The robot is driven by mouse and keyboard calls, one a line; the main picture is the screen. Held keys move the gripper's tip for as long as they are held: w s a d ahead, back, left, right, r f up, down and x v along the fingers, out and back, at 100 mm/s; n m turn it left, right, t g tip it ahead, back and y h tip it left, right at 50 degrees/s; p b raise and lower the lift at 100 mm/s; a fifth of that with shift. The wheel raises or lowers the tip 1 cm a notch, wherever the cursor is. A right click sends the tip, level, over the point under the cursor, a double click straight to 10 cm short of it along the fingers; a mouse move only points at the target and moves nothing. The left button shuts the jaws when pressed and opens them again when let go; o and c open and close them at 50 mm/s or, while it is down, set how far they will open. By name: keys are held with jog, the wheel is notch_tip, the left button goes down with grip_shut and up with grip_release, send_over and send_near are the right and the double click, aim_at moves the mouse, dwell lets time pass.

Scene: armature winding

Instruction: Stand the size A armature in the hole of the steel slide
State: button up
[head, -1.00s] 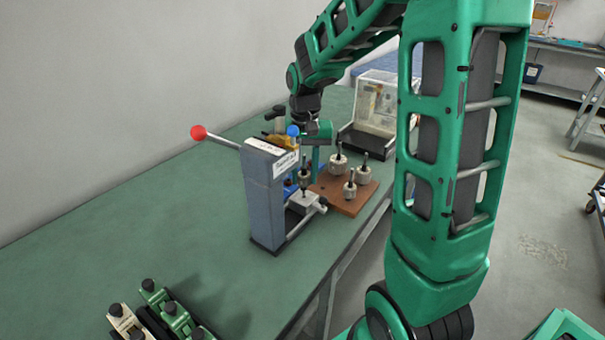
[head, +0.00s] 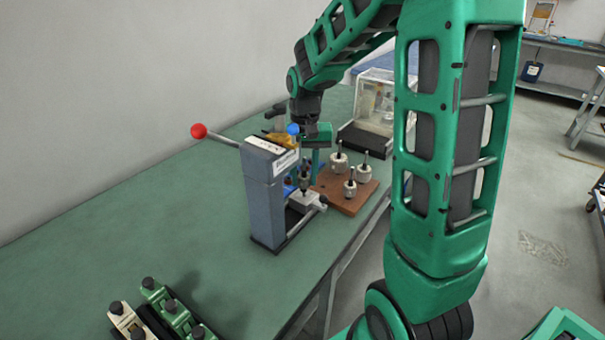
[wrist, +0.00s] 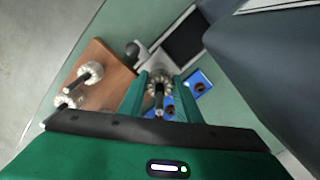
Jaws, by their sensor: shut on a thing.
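My gripper (wrist: 160,98) is shut on a small armature (wrist: 158,84), with a pale ribbed core and a dark shaft, between its two green fingers. In the head view the held armature (head: 304,181) is upright, just above or at the light grey steel slide (head: 308,200) at the foot of the grey press. The slide also shows beyond the fingers in the wrist view (wrist: 152,58). Its hole is hidden behind the armature, so I cannot tell whether the shaft is in it. No size mark is legible.
The grey press (head: 266,195) with a red-knobbed lever stands close beside my gripper. A brown board (head: 345,205) with three armatures lies to the right. A blue holder (wrist: 197,84) is near the fingers. A clear-fronted box (head: 372,105) stands behind.

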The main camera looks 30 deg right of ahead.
aim_at(304, 158)
jog(key=shift+f, duration=0.85)
jog(key=o, duration=1.2)
jog(key=shift+r, duration=0.15)
jog(key=shift+s+r, duration=0.1)
jog(key=shift+r, duration=2.05)
jog(key=shift+r, duration=0.1)
notch_tip(304, 158, up, 10)
jog(key=shift+r, duration=0.25)
